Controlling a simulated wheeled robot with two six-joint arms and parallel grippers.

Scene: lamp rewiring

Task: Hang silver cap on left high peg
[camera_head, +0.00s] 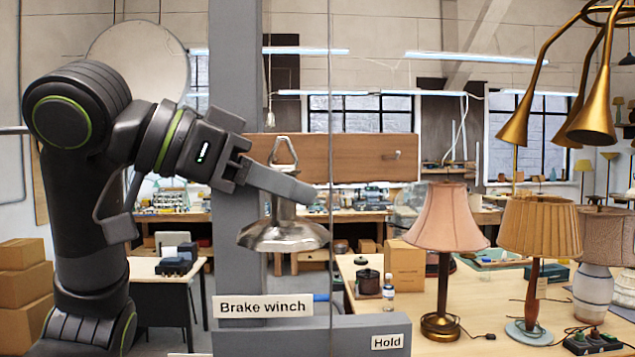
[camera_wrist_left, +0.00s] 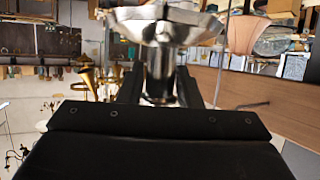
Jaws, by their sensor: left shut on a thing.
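The silver cap (camera_head: 283,235) is a shiny bell-shaped piece with a wide rim, a narrow neck and a triangular wire loop on top. My left gripper (camera_head: 292,190) is shut on its neck and holds it upright in the air, loop up. In the left wrist view the cap (camera_wrist_left: 165,28) sits between the two dark fingers. A brown wooden board (camera_head: 350,160) is behind the loop, with a small light peg tip (camera_head: 397,154) near its right end. The board's left part is partly covered by the loop and gripper, and I cannot make out a left peg.
A grey post (camera_head: 233,270) stands behind my left arm, with a "Brake winch" sign (camera_head: 262,306) and a "Hold" label (camera_head: 387,342). A thin vertical cable (camera_head: 331,110) runs just right of the cap. Lamps with a pink shade (camera_head: 447,215) and a tan pleated shade (camera_head: 540,225) stand on the right table.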

